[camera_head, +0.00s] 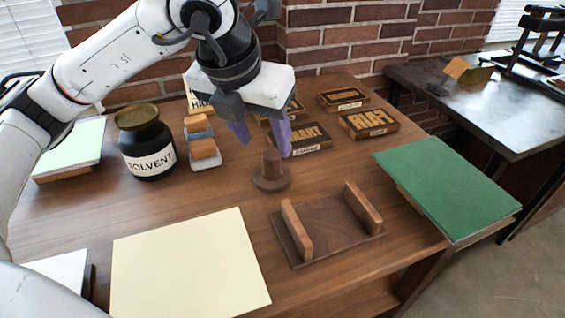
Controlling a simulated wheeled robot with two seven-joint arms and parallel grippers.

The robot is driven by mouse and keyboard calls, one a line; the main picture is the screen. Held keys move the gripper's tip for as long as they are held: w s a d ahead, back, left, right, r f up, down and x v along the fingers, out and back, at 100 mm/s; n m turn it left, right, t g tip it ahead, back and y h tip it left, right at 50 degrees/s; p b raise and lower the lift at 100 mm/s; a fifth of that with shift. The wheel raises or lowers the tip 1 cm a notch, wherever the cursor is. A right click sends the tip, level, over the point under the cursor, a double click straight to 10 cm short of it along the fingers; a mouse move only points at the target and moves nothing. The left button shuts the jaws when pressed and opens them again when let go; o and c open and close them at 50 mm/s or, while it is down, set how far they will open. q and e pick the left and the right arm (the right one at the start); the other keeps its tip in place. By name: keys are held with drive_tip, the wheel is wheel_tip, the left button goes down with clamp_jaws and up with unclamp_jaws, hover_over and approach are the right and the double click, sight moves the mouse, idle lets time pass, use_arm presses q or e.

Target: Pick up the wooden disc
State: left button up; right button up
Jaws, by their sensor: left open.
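A dark brown wooden disc (271,181) with an upright knob on top lies on the wooden table, near its middle. My left gripper (261,138) comes in from the upper left and points down, its purple fingers apart on either side above the knob. Nothing is between the fingers, and they look clear of the disc. My right gripper is out of view.
A wooden board with two upright rails (330,231) lies just in front of the disc. A solvent jar (147,143) and small wooden-handled blocks (204,153) stand left. Lettered blocks (369,123) lie behind; cream paper (187,268) and a green-topped stack (447,187) flank the front.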

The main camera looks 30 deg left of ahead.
sight(270, 155)
use_arm(q)
drive_tip(key=shift+w+f, duration=0.1)
drive_tip(key=shift+f, duration=0.85)
drive_tip(key=x, duration=0.5)
drive_tip(key=shift+w+f, duration=0.15)
drive_tip(key=shift+w, duration=0.35)
drive_tip(key=shift+c, duration=0.2)
drive_tip(key=c, duration=1)
